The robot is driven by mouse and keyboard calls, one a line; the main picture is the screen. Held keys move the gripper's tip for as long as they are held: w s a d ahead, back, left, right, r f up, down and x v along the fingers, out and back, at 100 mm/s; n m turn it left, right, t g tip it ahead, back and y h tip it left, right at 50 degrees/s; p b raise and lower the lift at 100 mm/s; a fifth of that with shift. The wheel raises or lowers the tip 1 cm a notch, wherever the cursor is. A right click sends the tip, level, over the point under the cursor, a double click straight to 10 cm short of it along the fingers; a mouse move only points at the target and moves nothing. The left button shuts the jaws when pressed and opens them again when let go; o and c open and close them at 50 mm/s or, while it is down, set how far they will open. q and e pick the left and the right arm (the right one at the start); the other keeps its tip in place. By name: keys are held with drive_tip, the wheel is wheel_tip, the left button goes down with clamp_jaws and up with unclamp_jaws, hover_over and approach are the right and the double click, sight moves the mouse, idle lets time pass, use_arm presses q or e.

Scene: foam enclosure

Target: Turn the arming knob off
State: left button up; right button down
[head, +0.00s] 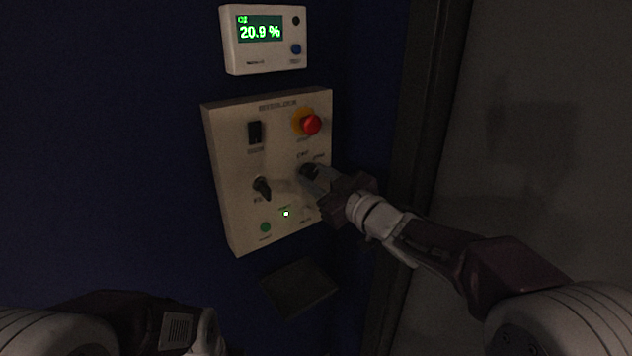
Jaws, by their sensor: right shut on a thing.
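A beige control panel (232,215) is on the dark blue wall, left of the frame's middle. My right gripper (311,172) is at the panel's right side, shut on a dark knob (306,169) under the red button. The small lettering above this knob is too blurred to read surely, and my fingers hide part of it. A second black knob (262,188) sits lower left on the panel, with its pointer tilted. My left arm (130,320) shows at the bottom left; its fingertips are not in view.
The panel also has a black rocker switch (255,132), a red mushroom button (312,125) on a yellow ring, a green button (265,227) and a lit green lamp (286,213). A display (264,40) above reads 20.9 %. A dark plate (299,287) is below.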

drive_tip(key=n+b, duration=0.2)
drive_tip(key=n, duration=0.2)
drive_tip(key=shift+f+n, duration=0.1)
drive_tip(key=shift+n, duration=0.2)
drive_tip(key=shift+n+b, duration=0.75)
drive_tip(key=shift+n, duration=1.05)
drive_tip(key=c, duration=1)
unclamp_jaws()
drive_tip(key=shift+d, duration=0.1)
drive_tip(key=p+v, duration=0.1)
drive_tip(key=v, duration=0.8)
